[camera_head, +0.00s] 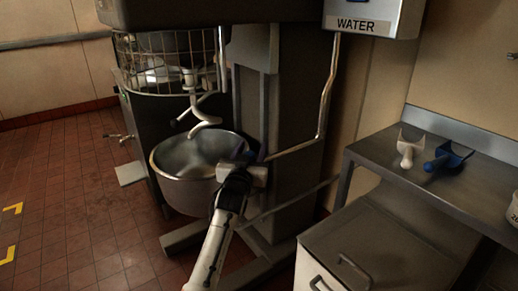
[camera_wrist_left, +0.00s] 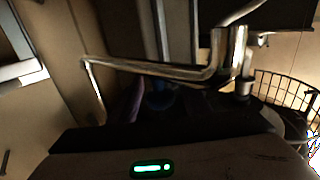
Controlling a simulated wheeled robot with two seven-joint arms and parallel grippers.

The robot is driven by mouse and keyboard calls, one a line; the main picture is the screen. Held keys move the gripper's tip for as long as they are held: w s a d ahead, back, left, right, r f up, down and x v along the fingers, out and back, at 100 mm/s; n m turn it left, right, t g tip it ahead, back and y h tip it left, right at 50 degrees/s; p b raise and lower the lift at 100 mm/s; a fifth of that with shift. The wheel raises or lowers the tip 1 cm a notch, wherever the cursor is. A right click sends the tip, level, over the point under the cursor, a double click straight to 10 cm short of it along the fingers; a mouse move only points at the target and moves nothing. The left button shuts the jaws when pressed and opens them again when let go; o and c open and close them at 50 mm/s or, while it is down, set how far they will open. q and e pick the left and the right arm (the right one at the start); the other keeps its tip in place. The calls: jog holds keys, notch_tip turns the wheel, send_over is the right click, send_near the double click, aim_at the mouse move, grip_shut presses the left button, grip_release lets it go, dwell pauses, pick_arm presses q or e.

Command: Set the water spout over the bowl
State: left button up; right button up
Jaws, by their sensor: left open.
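The water spout (camera_head: 327,85) is a thin metal pipe. It drops from the grey box marked WATER (camera_head: 365,18), then bends left toward the bowl's right rim. The pipe's end is hidden near my left gripper (camera_head: 251,154). The steel mixer bowl (camera_head: 185,160) stands under the dough hook (camera_head: 204,122). My left gripper is open beside the bowl's right rim, close to the spout's lower end. I cannot tell if they touch. In the left wrist view, a bent metal pipe (camera_wrist_left: 145,67) crosses just beyond the fingers. My right gripper is out of view.
The mixer's wire guard (camera_head: 165,62) is above the bowl, and its dark column (camera_head: 290,100) is behind my gripper. A steel table (camera_head: 455,195) at right holds a white scoop (camera_head: 406,150) and a blue scoop (camera_head: 448,158). A lidded bin (camera_head: 375,250) stands in front. Floor at left is clear.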

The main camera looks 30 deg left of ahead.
pick_arm(q)
jog(key=shift+w+a, duration=0.1)
jog(key=shift+w, duration=0.15)
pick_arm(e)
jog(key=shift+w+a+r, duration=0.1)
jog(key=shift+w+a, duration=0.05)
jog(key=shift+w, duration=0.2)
pick_arm(q)
grip_shut()
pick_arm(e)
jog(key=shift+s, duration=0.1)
pick_arm(q)
jog(key=shift+a+r, duration=0.1)
